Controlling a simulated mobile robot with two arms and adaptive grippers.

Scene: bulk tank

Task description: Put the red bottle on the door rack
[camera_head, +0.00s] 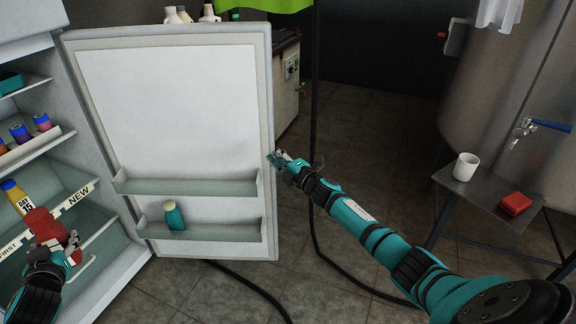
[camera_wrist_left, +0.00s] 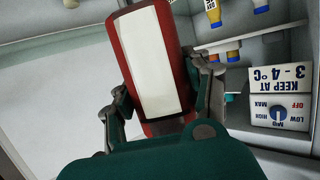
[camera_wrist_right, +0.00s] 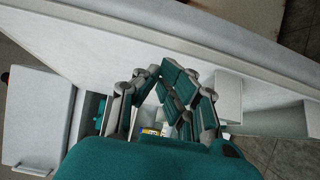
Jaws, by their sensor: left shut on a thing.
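The red bottle (camera_head: 40,225) is in my left gripper (camera_head: 70,248), which is shut on it in front of the fridge's lower shelves. In the left wrist view the bottle (camera_wrist_left: 152,60) shows a blank white label between the fingers. The fridge door stands wide open. Its upper door rack (camera_head: 187,187) looks empty. The lower door rack (camera_head: 215,232) holds a teal bottle (camera_head: 174,217) with a cream cap. My right gripper (camera_head: 279,160) is at the door's outer edge; whether it touches the door and how far its fingers are apart is unclear.
Fridge shelves hold several small bottles (camera_head: 20,133) and a yellow bottle (camera_head: 16,195). White bottles (camera_head: 208,13) stand behind the door. At right, a small metal table (camera_head: 480,190) carries a white cup (camera_head: 466,167) and a red box (camera_head: 515,204). A black hose crosses the floor.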

